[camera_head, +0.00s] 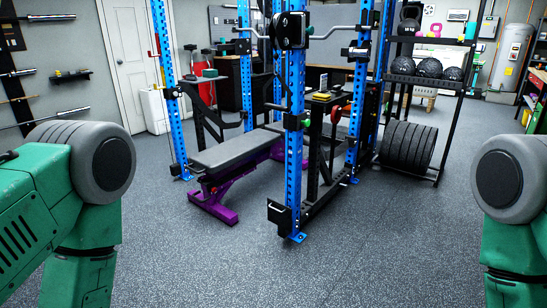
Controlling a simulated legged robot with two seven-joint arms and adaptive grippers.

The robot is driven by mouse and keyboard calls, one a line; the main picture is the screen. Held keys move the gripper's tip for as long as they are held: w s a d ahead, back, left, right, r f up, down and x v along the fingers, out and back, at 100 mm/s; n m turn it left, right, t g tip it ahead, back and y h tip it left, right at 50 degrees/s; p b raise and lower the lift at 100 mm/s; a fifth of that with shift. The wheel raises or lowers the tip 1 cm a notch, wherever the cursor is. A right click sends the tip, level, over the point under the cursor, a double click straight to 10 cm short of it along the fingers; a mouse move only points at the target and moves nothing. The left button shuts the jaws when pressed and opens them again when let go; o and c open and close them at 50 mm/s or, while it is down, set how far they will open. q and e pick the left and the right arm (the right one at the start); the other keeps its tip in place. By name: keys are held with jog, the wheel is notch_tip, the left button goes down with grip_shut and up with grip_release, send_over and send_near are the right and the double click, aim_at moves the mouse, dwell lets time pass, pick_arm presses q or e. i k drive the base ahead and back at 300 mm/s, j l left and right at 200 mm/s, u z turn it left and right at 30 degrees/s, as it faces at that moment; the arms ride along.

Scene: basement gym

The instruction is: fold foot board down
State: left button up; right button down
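A blue power rack (293,140) stands ahead of me at the middle. A flat bench with a black pad (235,147) and a purple frame (219,211) sits inside it, its near end at the left. I cannot pick out a foot board with certainty; black parts fixed low on the rack are partly hidden by its uprights. Green and grey links of my two arms show at the left and right edges. Neither gripper is in view.
Grey speckled floor (350,245) is clear between me and the rack. At right stand a black shelf with black balls (429,69) and a row of dark weight plates (407,145). A white door (128,65) and wall-hung bars are at left. A water heater (509,62) stands far right.

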aim_at(279, 214)
jog(key=i+j+u, duration=0.2)
jog(key=i+u, duration=0.2)
jog(key=i, duration=0.4)
jog(key=i+u, duration=0.35)
jog(key=i, duration=0.5)
jog(key=i+j+z, duration=0.25)
jog(key=i+z, duration=0.15)
jog(key=i, duration=0.2)
jog(key=i+j+z, duration=0.45)
jog(key=i, duration=0.65)
